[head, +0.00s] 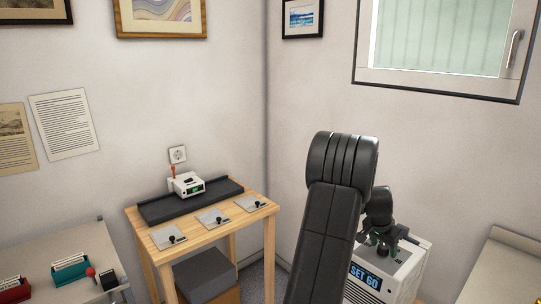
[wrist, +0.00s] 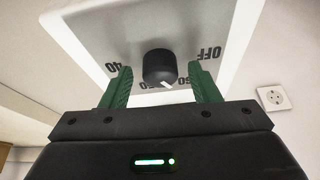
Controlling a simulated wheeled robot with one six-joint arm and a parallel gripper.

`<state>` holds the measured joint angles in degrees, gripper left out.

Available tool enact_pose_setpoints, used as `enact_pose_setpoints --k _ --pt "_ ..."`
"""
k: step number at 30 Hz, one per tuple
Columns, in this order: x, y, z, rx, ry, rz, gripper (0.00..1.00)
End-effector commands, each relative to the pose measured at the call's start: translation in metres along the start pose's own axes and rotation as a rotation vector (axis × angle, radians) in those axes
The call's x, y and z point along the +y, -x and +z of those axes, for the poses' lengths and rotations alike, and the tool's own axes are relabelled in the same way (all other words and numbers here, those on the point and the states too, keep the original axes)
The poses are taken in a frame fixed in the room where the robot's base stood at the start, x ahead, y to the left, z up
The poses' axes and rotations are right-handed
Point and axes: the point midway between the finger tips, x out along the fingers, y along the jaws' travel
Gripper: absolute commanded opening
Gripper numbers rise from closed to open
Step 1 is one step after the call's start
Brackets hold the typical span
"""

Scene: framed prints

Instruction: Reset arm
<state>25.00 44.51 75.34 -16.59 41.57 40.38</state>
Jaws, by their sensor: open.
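My gripper (wrist: 160,72) is open, its two green fingers apart in the wrist view. A black knob (wrist: 159,66) on a pale panel (wrist: 112,22) shows between the fingertips, with a gap on each side. Nothing is held. The panel has the marks 40, 60 and OFF; a mark between is partly hidden. The knob's white line points down and slightly right, near 60. In the head view my gripper (head: 384,243) is low over a white unit (head: 404,281) whose display (head: 364,276) reads SET 60. My arm hides part of that unit.
A wooden table (head: 203,234) with several grey plates and a small white device (head: 187,185) stands left of my arm. A grey table (head: 50,258) with card boxes is at far left. A pale surface (head: 512,262) is at right. Walls stand close behind the unit.

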Motion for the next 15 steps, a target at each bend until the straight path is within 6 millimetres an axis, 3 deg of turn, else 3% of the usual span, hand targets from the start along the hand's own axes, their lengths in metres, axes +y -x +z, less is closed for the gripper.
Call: enact_pose_setpoints --k 15 --pt "0.0025 0.0022 -0.0014 -0.001 0.267 -0.111 0.56"
